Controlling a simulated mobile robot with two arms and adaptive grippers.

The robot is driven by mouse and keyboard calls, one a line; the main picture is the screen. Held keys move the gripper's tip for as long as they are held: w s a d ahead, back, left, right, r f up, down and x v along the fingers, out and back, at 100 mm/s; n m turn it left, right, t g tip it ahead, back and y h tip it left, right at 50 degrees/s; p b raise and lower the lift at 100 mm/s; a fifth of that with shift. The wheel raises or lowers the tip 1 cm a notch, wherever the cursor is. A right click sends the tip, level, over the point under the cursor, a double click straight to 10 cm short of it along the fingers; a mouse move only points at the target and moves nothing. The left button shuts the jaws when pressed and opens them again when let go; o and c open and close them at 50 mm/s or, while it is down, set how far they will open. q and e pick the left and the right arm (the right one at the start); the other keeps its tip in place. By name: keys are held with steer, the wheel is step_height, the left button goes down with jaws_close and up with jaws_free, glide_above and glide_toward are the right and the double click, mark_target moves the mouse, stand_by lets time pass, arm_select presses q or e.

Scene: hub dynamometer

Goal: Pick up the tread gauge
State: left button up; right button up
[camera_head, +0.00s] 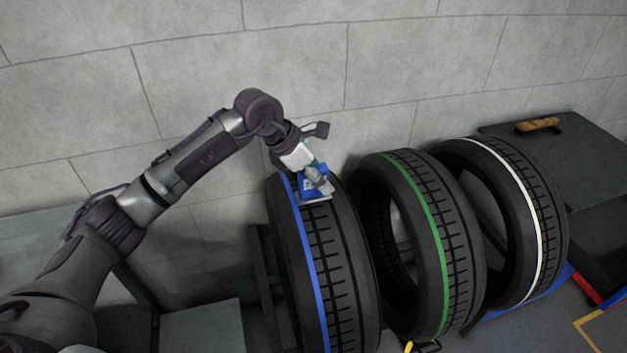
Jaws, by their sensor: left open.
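My left gripper (308,170) reaches over the top of the nearest tyre (322,265), which has a blue stripe. It is open, with its fingers pointing down towards the tread. A small blue and silver object (317,194), apparently the tread gauge, is at the fingertips on top of the tread. The gripper partly covers it, and I cannot tell whether the fingers touch it. My right gripper is not in view.
A green-striped tyre (428,240) and a white-striped tyre (522,215) stand upright to the right. A brown object (538,124) lies on a dark bench (580,145) at the back right. A block wall (420,60) closes the back.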

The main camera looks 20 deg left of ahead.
arm_select(q)
steer(key=shift+a, duration=0.1)
steer(key=c, duration=0.4)
jaws_close()
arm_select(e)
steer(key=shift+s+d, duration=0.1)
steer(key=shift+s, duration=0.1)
arm_select(q)
steer(key=shift+r, duration=0.15)
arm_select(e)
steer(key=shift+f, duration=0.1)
